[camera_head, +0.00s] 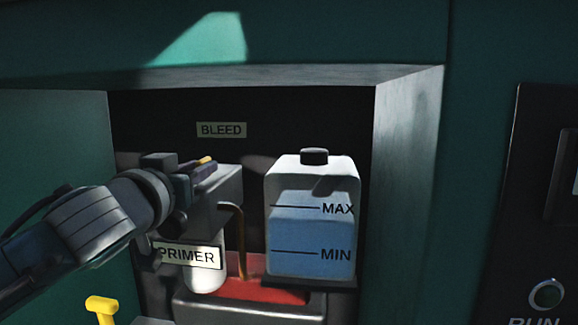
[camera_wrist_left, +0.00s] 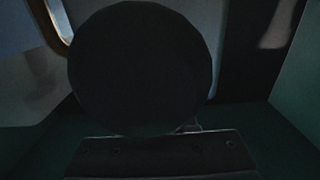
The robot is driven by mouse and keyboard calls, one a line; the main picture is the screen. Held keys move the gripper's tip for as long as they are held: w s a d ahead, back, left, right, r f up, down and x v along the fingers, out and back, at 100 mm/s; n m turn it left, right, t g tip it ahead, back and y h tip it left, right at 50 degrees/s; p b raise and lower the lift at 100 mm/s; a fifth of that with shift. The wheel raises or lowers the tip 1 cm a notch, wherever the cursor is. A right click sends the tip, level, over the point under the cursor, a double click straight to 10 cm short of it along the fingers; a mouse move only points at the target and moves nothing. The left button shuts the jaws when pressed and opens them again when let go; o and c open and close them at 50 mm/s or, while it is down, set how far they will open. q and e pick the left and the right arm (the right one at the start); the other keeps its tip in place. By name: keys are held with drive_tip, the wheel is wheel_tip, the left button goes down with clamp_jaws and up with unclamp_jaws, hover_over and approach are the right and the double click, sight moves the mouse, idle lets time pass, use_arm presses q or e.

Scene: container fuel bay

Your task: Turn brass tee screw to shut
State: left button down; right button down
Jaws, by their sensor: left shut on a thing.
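The brass tee screw (camera_head: 205,160) shows as a small yellow-gold bar at the tip of my left gripper (camera_head: 200,172), on top of the grey filter head (camera_head: 229,186) under the BLEED label (camera_head: 221,130). My left gripper is shut on it, and its fingers hide most of the screw. In the left wrist view a large dark round shape fills the middle, and the screw cannot be made out. The right gripper is not in view.
A white PRIMER label (camera_head: 188,256) sits below the gripper. A translucent tank (camera_head: 312,215) with blue liquid and MAX and MIN marks stands close on the right. A thin brown pipe (camera_head: 241,240) runs between. Recess walls (camera_head: 408,170) flank both sides. A yellow handle (camera_head: 102,306) is lower left.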

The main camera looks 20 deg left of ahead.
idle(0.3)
use_arm(q)
drive_tip(key=shift+a+r+m+t+h+p, duration=0.15)
drive_tip(key=shift+m+h+p, duration=0.4)
drive_tip(key=shift+h, duration=0.3)
drive_tip(key=shift+a+m+t+h+p, duration=0.15)
drive_tip(key=shift+m+h+p, duration=0.35)
drive_tip(key=shift+h, duration=0.35)
drive_tip(key=m+h, duration=0.2)
drive_tip(key=shift+a+h, duration=0.3)
drive_tip(key=shift+h, duration=0.1)
drive_tip(key=shift+a+m+h, duration=0.1)
drive_tip(key=shift+m+h, duration=0.25)
drive_tip(key=shift+h, duration=0.35)
drive_tip(key=m+g+h+b, duration=0.1)
drive_tip(key=h+b, duration=0.1)
drive_tip(key=m+g+h+b, duration=0.1)
drive_tip(key=m+h+b, duration=0.1)
drive_tip(key=b, duration=0.1)
drive_tip(key=f+m+g+h+b, duration=0.1)
drive_tip(key=h+b, duration=0.1)
drive_tip(key=b, duration=0.1)
drive_tip(key=shift+w+a+m+h, duration=0.15)
drive_tip(key=shift+a+m+h, duration=0.2)
drive_tip(key=shift+m+h, duration=0.05)
drive_tip(key=shift+r+m+g+h+b, duration=0.2)
drive_tip(key=shift+m+g+h+b, duration=0.4)
drive_tip(key=shift+b, duration=0.6)
